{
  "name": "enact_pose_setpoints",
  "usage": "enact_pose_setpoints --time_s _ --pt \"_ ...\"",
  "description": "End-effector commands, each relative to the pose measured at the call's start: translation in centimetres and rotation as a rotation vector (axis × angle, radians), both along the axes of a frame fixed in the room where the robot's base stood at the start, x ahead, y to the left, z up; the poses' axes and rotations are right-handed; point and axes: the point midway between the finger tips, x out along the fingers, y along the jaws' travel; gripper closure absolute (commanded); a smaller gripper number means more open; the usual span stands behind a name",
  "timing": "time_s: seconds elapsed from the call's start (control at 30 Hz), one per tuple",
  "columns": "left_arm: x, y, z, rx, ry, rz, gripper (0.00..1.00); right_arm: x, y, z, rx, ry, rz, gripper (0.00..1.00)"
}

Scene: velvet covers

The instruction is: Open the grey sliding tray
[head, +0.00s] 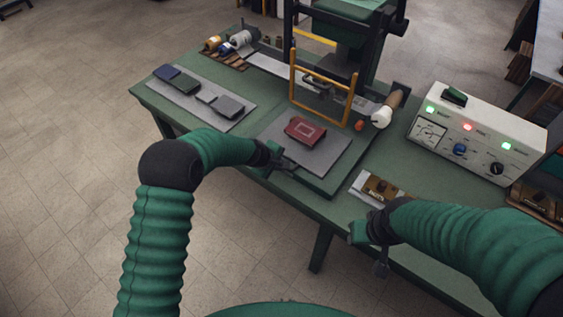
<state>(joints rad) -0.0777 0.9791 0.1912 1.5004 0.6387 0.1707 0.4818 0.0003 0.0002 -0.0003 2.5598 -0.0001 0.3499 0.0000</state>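The grey sliding tray (336,161) lies on a dark green base at the table's front edge, in front of the press. A dark red book cover (305,131) with a pale outlined rectangle rests on it. My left gripper (291,165) is at the tray's front left edge; I cannot tell whether it touches it, or whether its small dark fingers are open or shut. My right gripper (372,250) hangs in front of the table's front edge, right of the tray and apart from it.
A grey plate with dark covers (228,106) lies left. A control box (480,135) with lit lamps stands right. A brass type piece (378,187) lies near my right gripper.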

Motion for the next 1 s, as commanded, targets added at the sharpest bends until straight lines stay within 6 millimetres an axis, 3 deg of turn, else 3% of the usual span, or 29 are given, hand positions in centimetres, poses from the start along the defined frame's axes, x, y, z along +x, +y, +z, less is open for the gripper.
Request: enact_pose_setpoints --time_s 0.23,0.27,0.43,0.77,0.87,1.0 --pt "-0.5 -0.5 -0.3 -0.005 0.013 -0.009 1.0 0.0 0.0 0.0 0.0 0.0 0.001 0.57" --pt "-0.5 -0.5 -0.3 -0.004 0.013 -0.009 0.84 0.0 0.0 0.0 0.0 0.0 0.001 0.57" --pt "-0.3 -0.4 -0.2 -0.003 0.009 -0.006 0.64 0.0 0.0 0.0 0.0 0.0 0.001 0.57" --pt "-0.2 -0.1 0.2 -0.002 0.004 -0.004 0.64 0.0 0.0 0.0 0.0 0.0 0.0 0.57" --pt "-0.8 0.4 1.4 -0.002 0.002 -0.003 0.64 0.0 0.0 -0.2 0.0 0.0 0.0 0.57" --pt "-2.3 1.5 4.4 0.0 -0.001 -0.003 0.64 0.0 0.0 -0.5 0.0 0.0 0.001 0.57"
